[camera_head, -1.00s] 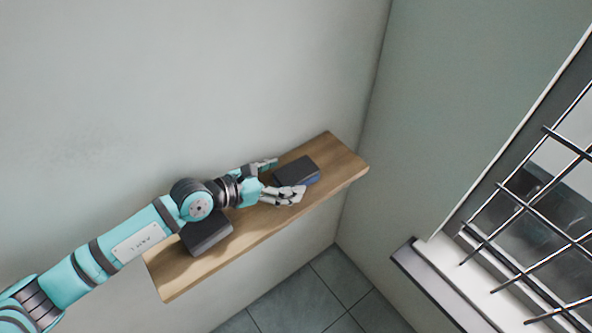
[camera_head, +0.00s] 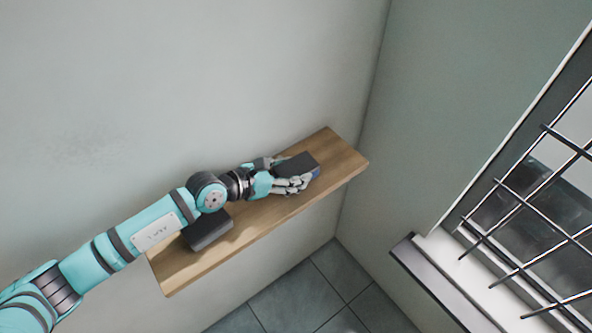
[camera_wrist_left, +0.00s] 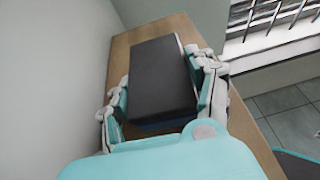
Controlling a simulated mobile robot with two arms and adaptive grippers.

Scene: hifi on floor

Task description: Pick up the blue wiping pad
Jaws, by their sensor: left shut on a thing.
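The blue wiping pad (camera_head: 301,163) is at the right part of the wooden shelf; its top is dark grey and a strip of blue shows at its side. It also shows in the left wrist view (camera_wrist_left: 162,78), with a little blue at its near lower edge. My left gripper (camera_head: 297,174) is shut on it, with fingers along both long sides; the fingers also show in the left wrist view (camera_wrist_left: 166,92). I cannot tell whether the pad still touches the shelf. My right gripper is not in view.
A second dark pad (camera_head: 207,232) lies on the wooden shelf (camera_head: 262,224), under my left wrist. The wall (camera_head: 200,80) runs along the shelf's back. A barred window (camera_head: 540,210) with a sill (camera_head: 440,275) is at the right. The shelf's right end is bare.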

